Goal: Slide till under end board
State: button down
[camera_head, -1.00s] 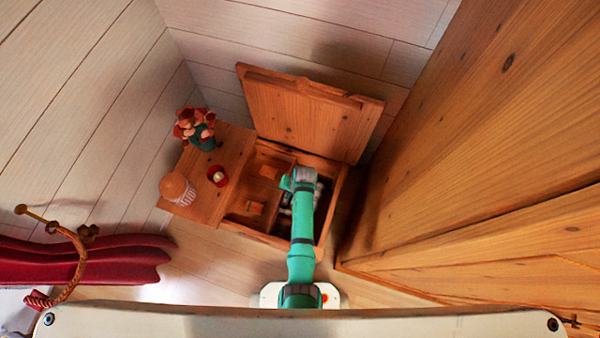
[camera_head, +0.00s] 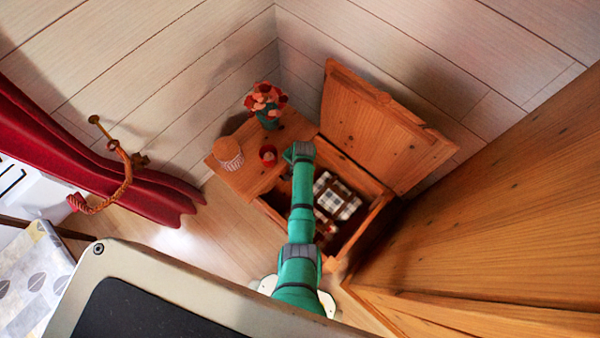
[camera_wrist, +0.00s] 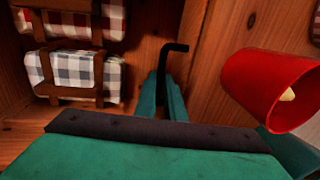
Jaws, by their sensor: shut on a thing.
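The open wooden chest (camera_head: 375,225) stands in the corner with its lid raised. Its end board (camera_head: 242,178) covers the left end. My gripper reaches down at the chest near this board, its fingers hidden by my arm in the head view. In the wrist view my gripper (camera_wrist: 171,92) is shut on a dark bent rod (camera_wrist: 166,66), whose top turns right. I cannot tell for sure which wooden part around it is the till; no clear till outline shows.
A red candle cup (camera_wrist: 262,88) is close to the right of my fingers; it also shows on the end board (camera_head: 267,154). A flower pot (camera_head: 267,105) and a jar (camera_head: 228,152) stand there too. Checked cloth bundles (camera_head: 337,196) lie in the chest. The lid (camera_head: 375,125) rises behind.

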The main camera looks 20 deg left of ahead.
jog(key=shift+w+a+r, duration=0.1)
jog(key=shift+w+a, duration=0.1)
jog(key=shift+a, duration=0.1)
jog(key=c, duration=1.8)
grip_release()
jog(key=shift+a, duration=0.15)
jog(key=shift+c, duration=0.2)
jog(key=shift+w, duration=0.1)
jog(key=shift+s+d, duration=0.2)
jog(key=shift+d, duration=0.1)
notch_tip(320, 180, up, 10)
jog(key=d, duration=0.2)
jog(key=shift+s+r, duration=0.25)
jog(key=shift+s, duration=0.1)
